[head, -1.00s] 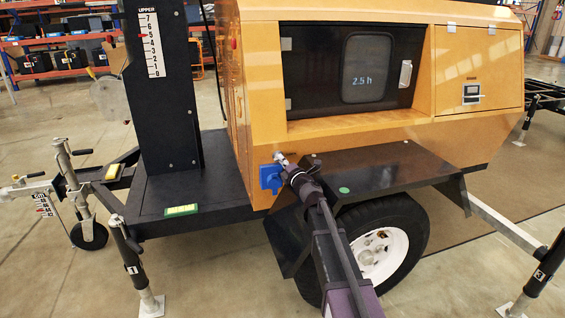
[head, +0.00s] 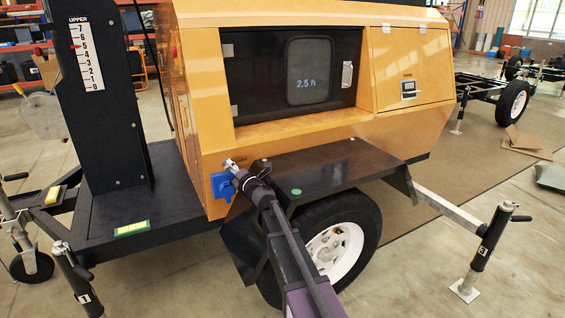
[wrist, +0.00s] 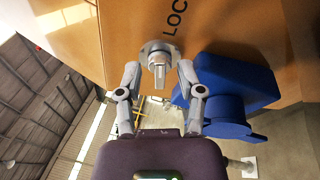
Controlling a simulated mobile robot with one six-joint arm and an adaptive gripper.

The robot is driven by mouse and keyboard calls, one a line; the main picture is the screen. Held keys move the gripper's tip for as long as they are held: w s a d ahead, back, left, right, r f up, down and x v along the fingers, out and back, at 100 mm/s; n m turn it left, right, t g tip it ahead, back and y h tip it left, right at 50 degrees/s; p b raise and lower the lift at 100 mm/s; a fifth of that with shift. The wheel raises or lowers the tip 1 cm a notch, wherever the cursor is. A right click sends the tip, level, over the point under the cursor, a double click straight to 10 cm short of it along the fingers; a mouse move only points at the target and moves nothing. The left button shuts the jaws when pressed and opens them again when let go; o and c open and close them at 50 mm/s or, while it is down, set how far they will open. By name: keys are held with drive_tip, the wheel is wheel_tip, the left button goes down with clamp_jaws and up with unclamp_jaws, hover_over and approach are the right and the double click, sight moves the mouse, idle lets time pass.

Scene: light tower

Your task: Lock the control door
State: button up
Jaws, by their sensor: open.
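A metal lock knob (wrist: 158,62) with a flat raised grip sits on the orange panel beside lettering starting "LOC"; the rest is cut off. My gripper (wrist: 158,78) is open, its two fingers on either side of the knob's grip, with visible gaps. In the head view my gripper (head: 233,167) is at the trailer's lower front corner, hiding the knob. The black door (head: 262,75) has a window (head: 307,72) reading "2.5 h" and a silver handle (head: 347,75). It looks closed in its recess.
A blue socket box (wrist: 225,90) sits close to the right finger; it also shows in the head view (head: 222,186). The black fender (head: 325,168) and wheel (head: 335,250) lie below and right of my arm. An outrigger leg (head: 485,250) stands at right.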

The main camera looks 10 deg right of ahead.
drive_tip(key=s+d+n+h+p, duration=0.3)
drive_tip(key=s+n+h, duration=0.1)
drive_tip(key=s+n, duration=0.9)
drive_tip(key=s+d+r+m+g+h+p, duration=0.4)
drive_tip(key=d+m+p, duration=0.3)
drive_tip(key=m+p, duration=0.3)
drive_tip(key=s+d+r+m+g+h+p, duration=0.3)
drive_tip(key=d+r+m+h+p, duration=0.3)
drive_tip(key=m+p, duration=0.5)
drive_tip(key=shift+s+d+r+m+g, duration=0.4)
drive_tip(key=shift+s+d+r+m, duration=0.45)
drive_tip(key=shift+m, duration=2.85)
drive_tip(key=shift+f, duration=0.2)
